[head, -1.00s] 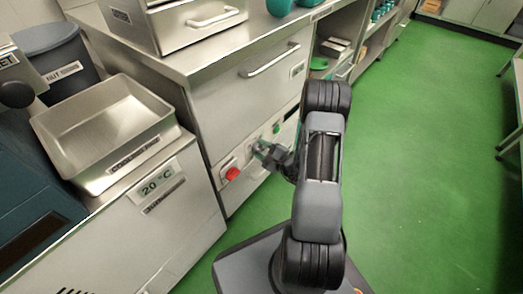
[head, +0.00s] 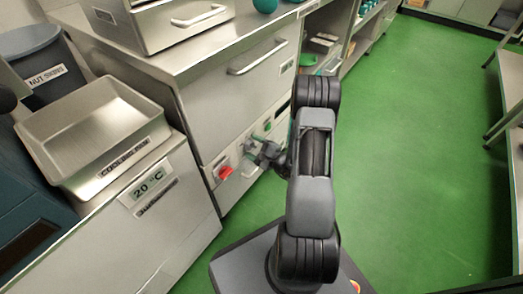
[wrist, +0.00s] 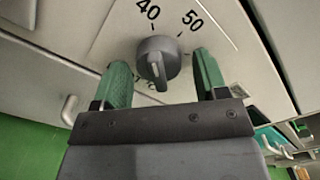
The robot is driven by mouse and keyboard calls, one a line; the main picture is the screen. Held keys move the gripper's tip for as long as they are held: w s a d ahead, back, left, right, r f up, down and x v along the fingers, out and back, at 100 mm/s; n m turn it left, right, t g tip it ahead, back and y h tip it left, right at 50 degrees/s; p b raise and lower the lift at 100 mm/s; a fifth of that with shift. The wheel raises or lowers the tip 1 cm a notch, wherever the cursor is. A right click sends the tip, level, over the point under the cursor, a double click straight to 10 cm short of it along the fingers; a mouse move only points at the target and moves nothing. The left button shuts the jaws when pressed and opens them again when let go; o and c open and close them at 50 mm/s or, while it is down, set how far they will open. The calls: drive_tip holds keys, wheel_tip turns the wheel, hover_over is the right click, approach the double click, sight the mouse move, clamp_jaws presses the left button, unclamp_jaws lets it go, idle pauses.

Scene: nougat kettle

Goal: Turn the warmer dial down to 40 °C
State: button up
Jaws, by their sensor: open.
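The warmer dial (wrist: 158,60) is a dark grey round knob with a raised grip bar on a pale panel. The printed 40 and 50 stand above it in the wrist view. The bar runs roughly up and down in that view, with a light line towards its lower end. The mark there is mostly hidden by my gripper. My gripper (wrist: 161,70) is open, with one green finger on each side of the dial and gaps showing. In the head view my gripper (head: 255,153) is at the warmer's front panel and hides the dial.
A red knob (head: 224,173) is on the same panel, left of my gripper. A drawer handle (head: 257,58) is above. A cooling pan (head: 95,140) and a 20 °C display (head: 150,187) stand at left. Green floor (head: 420,160) is clear at right.

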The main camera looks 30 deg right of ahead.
drive_tip(key=p+v, duration=0.3)
drive_tip(key=v, duration=1)
drive_tip(key=shift+s, duration=0.25)
drive_tip(key=shift+r, duration=0.15)
drive_tip(key=s+a+r+n+g+y+p, duration=0.1)
drive_tip(key=a+r+n+g+p, duration=0.45)
drive_tip(key=r, duration=0.45)
drive_tip(key=a+r+n+g+y+p, duration=0.2)
drive_tip(key=a+r+n+g+p, duration=0.25)
drive_tip(key=r+p, duration=0.4)
drive_tip(key=s+a+r+n+g+y+p, duration=0.1)
drive_tip(key=a+r+n+g+p, duration=0.4)
drive_tip(key=r, duration=0.6)
wheel_tip(320, 180, up, 29)
drive_tip(key=s+n+t+h+p, duration=0.2)
drive_tip(key=n+h+p, duration=0.4)
drive_tip(key=h+p, duration=0.5)
drive_tip(key=shift+s+a+f+h+p, duration=0.2)
drive_tip(key=shift+a+h+p, duration=0.1)
drive_tip(key=shift+p, duration=2.8)
